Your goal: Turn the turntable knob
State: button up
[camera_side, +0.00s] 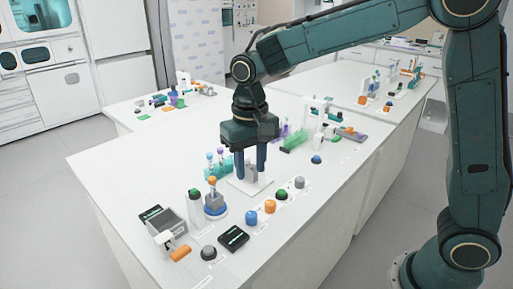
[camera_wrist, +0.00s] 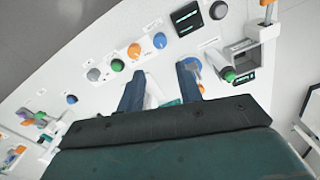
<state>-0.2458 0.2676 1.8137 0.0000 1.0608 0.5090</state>
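A round turntable with a blue base (camera_side: 215,211) stands near the left part of the bench and carries a grey holder with an orange-topped tube. Its blue edge (camera_wrist: 193,64) shows partly behind a finger in the wrist view. A row of knobs runs along the front: blue (camera_side: 251,218), orange (camera_side: 269,206), green (camera_side: 281,195), grey (camera_side: 299,182) and another blue (camera_side: 316,159). I cannot tell which knob belongs to the turntable. My gripper (camera_side: 250,173) points down above a white plate, behind the knob row. Its fingers (camera_wrist: 161,70) are apart, with no knob between them.
A black display box (camera_side: 233,238) and a dark knob (camera_side: 208,253) sit at the front left.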

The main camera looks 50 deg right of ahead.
aim_at(251, 214)
jog(key=shift+f, duration=0.1)
jog(key=shift+f, duration=6.8)
jog(key=c, duration=0.7)
